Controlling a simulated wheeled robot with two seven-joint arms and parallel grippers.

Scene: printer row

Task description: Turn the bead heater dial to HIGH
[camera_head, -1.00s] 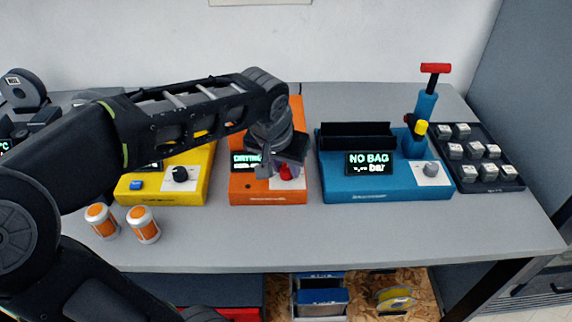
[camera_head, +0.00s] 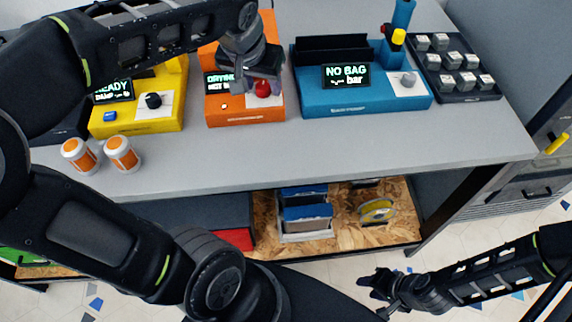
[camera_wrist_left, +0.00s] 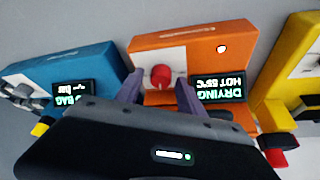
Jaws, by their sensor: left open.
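An orange machine (camera_head: 245,112) stands on the bench with a lit screen reading "DRYING" and "HOT 65°C" in the left wrist view (camera_wrist_left: 217,88). Its red dial (camera_head: 262,89) also shows in the left wrist view (camera_wrist_left: 161,76), on a pale panel. My left gripper (camera_head: 258,82) is over this machine. In the left wrist view its open fingers (camera_wrist_left: 159,92) lie on either side of the dial, with gaps showing; contact cannot be told. The dial's markings are not readable. My right gripper (camera_head: 380,286) is low at the right, off the bench, its jaws too unclear to judge.
A yellow machine (camera_head: 165,122) stands to the left, a blue machine (camera_head: 370,101) reading "NO BAG" to the right. Two orange-and-white jars (camera_head: 122,154) stand near the front left. A dark tray (camera_head: 484,97) of small blocks is far right.

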